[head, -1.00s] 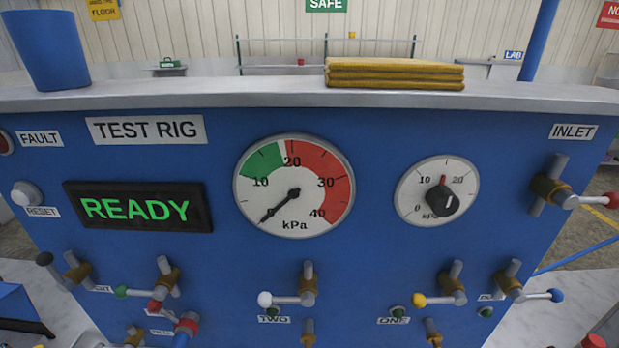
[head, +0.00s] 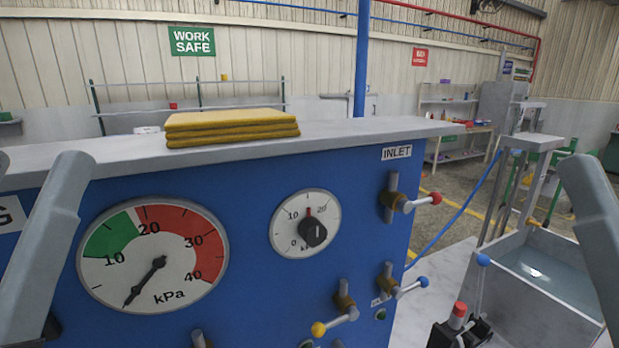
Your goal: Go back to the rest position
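My two arms show only as grey links at the left and right edges of the head view. Neither gripper is in view, so I cannot see their fingers or whether they hold anything. The blue test rig panel (head: 255,275) stands in front of me. Its large kPa gauge (head: 152,257) has the needle pointing to the lower left, at the low end of the scale. The smaller dial (head: 305,222) has a black knob and a red mark at the top.
The inlet valve (head: 396,199) with a red-tipped handle, a blue-tipped valve (head: 398,287) and a yellow-tipped valve (head: 340,318) stick out of the panel. Folded yellow cloths (head: 231,129) lie on its top ledge. A grey water tank (head: 535,290) stands at the right.

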